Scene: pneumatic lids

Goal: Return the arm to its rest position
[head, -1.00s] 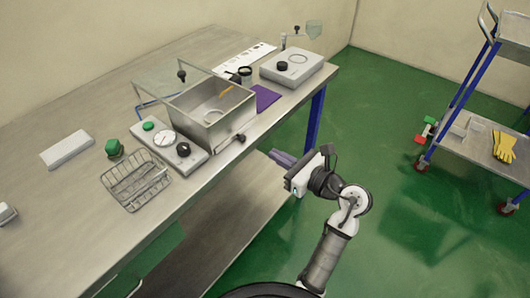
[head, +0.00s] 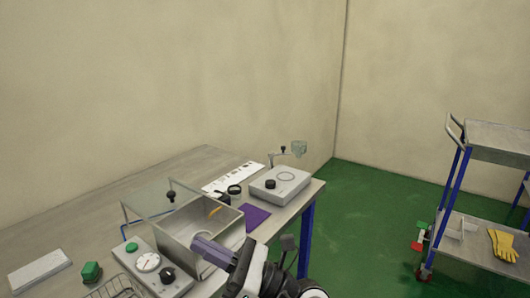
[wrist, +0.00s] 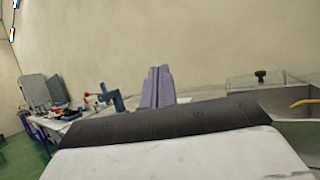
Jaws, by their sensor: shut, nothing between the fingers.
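My gripper (head: 212,250) is shut and empty, its purple fingers together. In the head view it points up and left and covers part of the front of the open steel box (head: 180,240). How far it is from the box cannot be told. In the wrist view the closed fingers (wrist: 157,88) stand upright against the wall, with nothing between them. My arm's dark wrist shows at the bottom edge of the head view; the rest of the arm is out of frame.
The bench holds a gauge unit (head: 149,263), a wire basket (head: 115,288), a green knob (head: 92,271), a grey device (head: 279,183) and a purple mat (head: 256,217). A clear lid (head: 150,205) stands by the box. A trolley (head: 480,140) with yellow gloves (head: 503,245) is at right; green floor between is clear.

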